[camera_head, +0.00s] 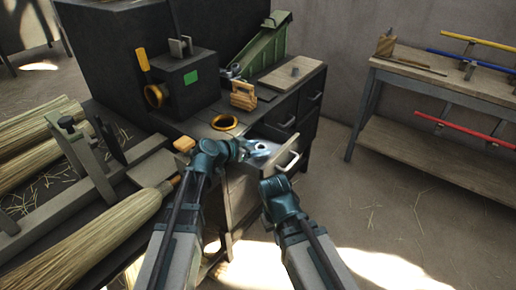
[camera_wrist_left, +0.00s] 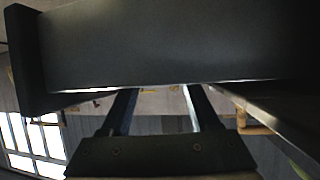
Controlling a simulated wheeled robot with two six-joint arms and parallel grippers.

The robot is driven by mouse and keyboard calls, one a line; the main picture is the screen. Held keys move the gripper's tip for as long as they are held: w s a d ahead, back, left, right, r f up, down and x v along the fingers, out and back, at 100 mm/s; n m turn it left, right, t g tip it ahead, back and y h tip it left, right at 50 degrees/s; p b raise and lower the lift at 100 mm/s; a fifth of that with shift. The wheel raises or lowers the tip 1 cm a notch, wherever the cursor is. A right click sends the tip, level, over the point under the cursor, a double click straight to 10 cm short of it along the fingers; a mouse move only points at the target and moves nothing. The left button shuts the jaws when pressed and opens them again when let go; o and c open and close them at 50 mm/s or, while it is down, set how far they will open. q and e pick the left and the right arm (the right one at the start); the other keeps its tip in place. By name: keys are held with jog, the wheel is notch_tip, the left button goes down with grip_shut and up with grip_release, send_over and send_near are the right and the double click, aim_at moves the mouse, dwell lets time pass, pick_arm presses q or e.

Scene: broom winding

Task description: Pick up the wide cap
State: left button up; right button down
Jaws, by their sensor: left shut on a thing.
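My left gripper (camera_head: 258,150) is low over the open drawer (camera_head: 284,158) of the dark cabinet. A pale, shiny patch shows around its fingertips, too small to make out. In the left wrist view its two fingers (camera_wrist_left: 160,104) stand apart, with their tips hidden by a large dark panel. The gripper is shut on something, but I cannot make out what. I cannot clearly identify the wide cap in either view. My right gripper (camera_head: 272,182) is in front of the drawer, below the left one; its jaws cannot be made out.
An orange-rimmed ring (camera_head: 224,122) and a wooden block (camera_head: 243,95) sit on the cabinet top. The drawer's handle (camera_head: 291,162) sticks out at the right. Brooms (camera_head: 95,240) and a clamp frame (camera_head: 85,160) fill the left bench.

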notch_tip(320, 180, up, 8)
jog(key=p, duration=0.7)
jog(key=shift+r+p, duration=0.2)
jog(key=shift+p, duration=0.1)
jog(key=shift+w+d, duration=0.1)
jog(key=shift+w, duration=0.05)
